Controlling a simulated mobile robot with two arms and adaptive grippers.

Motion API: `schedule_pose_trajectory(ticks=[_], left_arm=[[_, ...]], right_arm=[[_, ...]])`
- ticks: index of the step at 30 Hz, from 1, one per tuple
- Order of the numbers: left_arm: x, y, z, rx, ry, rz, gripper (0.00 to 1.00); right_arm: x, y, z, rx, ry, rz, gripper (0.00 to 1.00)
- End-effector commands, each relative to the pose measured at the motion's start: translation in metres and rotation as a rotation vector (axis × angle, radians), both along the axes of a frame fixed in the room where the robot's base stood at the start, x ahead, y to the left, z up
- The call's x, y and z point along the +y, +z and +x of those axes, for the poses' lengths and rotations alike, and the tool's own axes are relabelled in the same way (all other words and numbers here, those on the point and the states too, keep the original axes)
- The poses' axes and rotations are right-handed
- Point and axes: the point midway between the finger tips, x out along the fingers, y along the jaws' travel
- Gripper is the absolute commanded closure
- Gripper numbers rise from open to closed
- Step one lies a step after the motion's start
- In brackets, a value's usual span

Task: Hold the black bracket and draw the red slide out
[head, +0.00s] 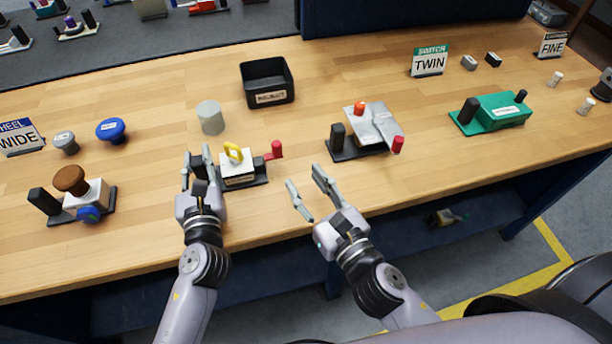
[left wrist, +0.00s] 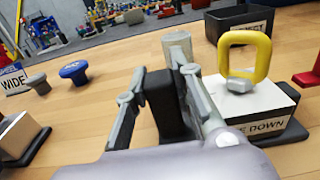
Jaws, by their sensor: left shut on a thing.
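The valve fixture has a white block (head: 237,168) with a yellow ring (head: 233,153) on top, set on a black base. The black bracket (left wrist: 168,104) is an upright post at its left end. The red slide (head: 276,150) sticks out at the right end, and its red upright handle also shows at the edge of the left wrist view (left wrist: 314,72). My left gripper (head: 197,153) is shut on the black bracket, one finger on each side. My right gripper (head: 304,177) is open and empty, to the right and in front of the red slide, apart from it.
A grey cylinder (head: 210,118) and a black bin (head: 267,93) stand behind the fixture. A fixture with a silver plate (head: 373,124) stands to the right, and one with a brown knob (head: 71,180) to the left. The table front edge is close to my arms.

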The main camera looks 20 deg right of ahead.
Motion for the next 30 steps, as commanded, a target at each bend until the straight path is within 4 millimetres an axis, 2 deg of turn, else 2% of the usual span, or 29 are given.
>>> schedule_pose_trajectory(ticks=[1, 2, 12, 23, 26, 30], left_arm=[[0.000, -0.003, -0.001, 0.007, 0.000, 0.000, 1.00], [0.000, -0.003, -0.001, 0.007, 0.000, 0.000, 0.77], [0.000, -0.001, 0.000, 0.002, 0.000, 0.000, 0.54], [0.000, -0.001, -0.006, 0.002, -0.002, 0.000, 0.54], [0.000, -0.002, -0.018, 0.004, -0.001, 0.001, 0.54], [0.001, -0.002, -0.048, 0.006, -0.001, 0.000, 0.54]], right_arm=[[0.000, 0.000, 0.000, 0.000, 0.000, 0.000, 0.62], [0.000, 0.000, 0.000, 0.000, 0.000, 0.000, 0.62], [0.000, 0.000, 0.000, 0.000, 0.000, 0.000, 0.62], [0.000, 0.000, 0.000, 0.000, 0.000, 0.000, 0.62], [0.000, 0.000, 0.000, 0.000, 0.000, 0.000, 0.62], [0.000, 0.000, 0.000, 0.000, 0.000, 0.000, 0.62]])
